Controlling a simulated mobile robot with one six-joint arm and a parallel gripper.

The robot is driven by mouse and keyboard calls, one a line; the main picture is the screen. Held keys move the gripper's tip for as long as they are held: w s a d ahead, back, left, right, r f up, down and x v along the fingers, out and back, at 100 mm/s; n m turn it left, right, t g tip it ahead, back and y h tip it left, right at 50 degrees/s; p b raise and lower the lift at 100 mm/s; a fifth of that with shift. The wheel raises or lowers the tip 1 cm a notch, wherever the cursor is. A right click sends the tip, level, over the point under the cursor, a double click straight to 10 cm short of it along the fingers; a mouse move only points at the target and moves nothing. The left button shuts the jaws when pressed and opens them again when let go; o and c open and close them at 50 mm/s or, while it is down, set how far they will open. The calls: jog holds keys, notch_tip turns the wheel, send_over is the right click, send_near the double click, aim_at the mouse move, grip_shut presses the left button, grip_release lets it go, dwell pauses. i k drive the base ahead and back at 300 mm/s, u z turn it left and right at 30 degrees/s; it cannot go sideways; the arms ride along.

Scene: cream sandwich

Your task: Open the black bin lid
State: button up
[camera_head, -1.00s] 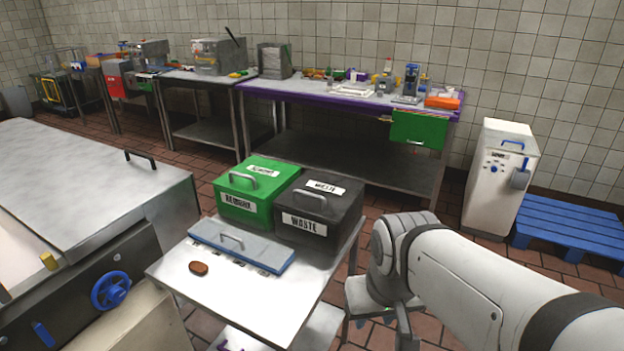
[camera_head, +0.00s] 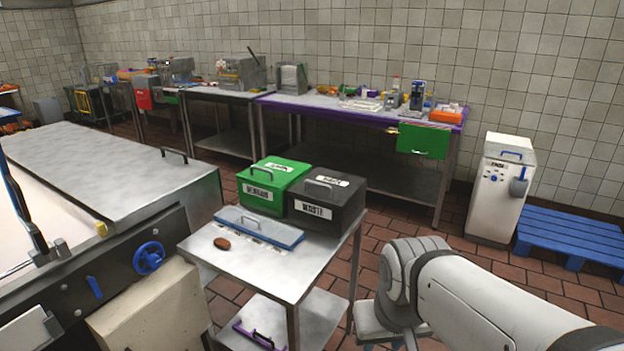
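The black bin (camera_head: 318,209) stands on the metal table (camera_head: 262,273), at its back right corner. It bears a white WASTE label on its front, and its lid (camera_head: 331,186) is shut, with a grey handle on top. A green bin (camera_head: 264,190) stands beside it on the left, also shut. My arm reaches in from the lower right, to the right of the table and apart from the bins. My gripper's fingers are not in view; only the white arm links show.
A blue-lidded flat container (camera_head: 260,225) and a small brown item (camera_head: 221,243) lie on the table in front of the bins. A large metal machine (camera_head: 110,190) stands at left. A long workbench (camera_head: 350,112) stands behind. A white cabinet (camera_head: 497,200) and blue pallet (camera_head: 570,231) are at right.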

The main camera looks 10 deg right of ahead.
aim_at(330, 187)
jog(key=u, duration=0.1)
jog(key=i, duration=0.9)
jog(key=z, duration=0.05)
